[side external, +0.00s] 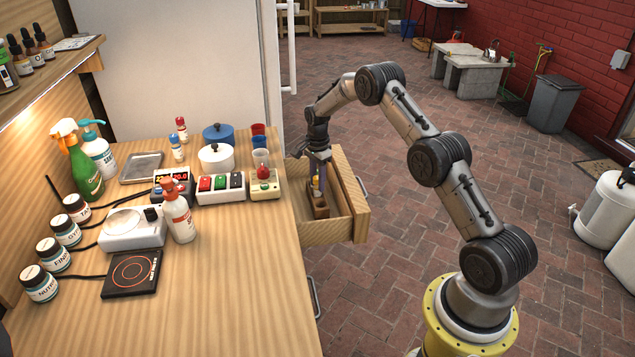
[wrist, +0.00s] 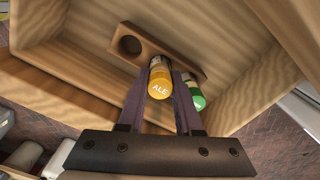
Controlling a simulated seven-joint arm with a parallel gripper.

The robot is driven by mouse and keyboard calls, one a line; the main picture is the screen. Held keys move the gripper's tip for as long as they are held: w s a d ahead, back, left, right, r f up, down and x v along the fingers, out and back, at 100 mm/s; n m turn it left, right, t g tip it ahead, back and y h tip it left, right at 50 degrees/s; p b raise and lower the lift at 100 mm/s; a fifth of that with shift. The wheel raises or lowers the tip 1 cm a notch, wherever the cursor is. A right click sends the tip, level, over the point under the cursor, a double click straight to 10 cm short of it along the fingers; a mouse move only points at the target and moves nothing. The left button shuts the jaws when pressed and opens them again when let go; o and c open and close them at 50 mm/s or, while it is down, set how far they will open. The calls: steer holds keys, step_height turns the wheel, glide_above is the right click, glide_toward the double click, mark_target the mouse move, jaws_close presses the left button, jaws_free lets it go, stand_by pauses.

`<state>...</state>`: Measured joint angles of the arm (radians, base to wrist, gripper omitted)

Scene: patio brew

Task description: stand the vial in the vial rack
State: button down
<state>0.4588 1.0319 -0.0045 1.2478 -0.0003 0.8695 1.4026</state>
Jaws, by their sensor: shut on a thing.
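My gripper (wrist: 161,100) points down into the open drawer and is shut on a vial (wrist: 159,80) with an amber body and a cap marked "ALE". The brown wooden vial rack (wrist: 181,58) lies below in the drawer, with an empty round hole at its left end. The held vial is over the middle of the rack; I cannot tell whether its lower end is inside a hole. A green vial (wrist: 195,98) is at the rack's right end, partly behind a finger. In the side view the rack (side external: 318,211) shows under my gripper (side external: 318,183).
The open wooden drawer (side external: 347,178) has walls close around my gripper. The bench (side external: 245,270) on the left carries a tube-and-box device (side external: 264,187), a white pot (side external: 216,158), a blue pot (side external: 218,133) and several bottles. The brick floor right of the drawer is clear.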

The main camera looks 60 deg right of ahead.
steer(key=shift+f, duration=0.3)
steer(key=shift+f, duration=0.15)
steer(key=c, duration=0.9)
jaws_free()
steer(key=shift+o, duration=0.2)
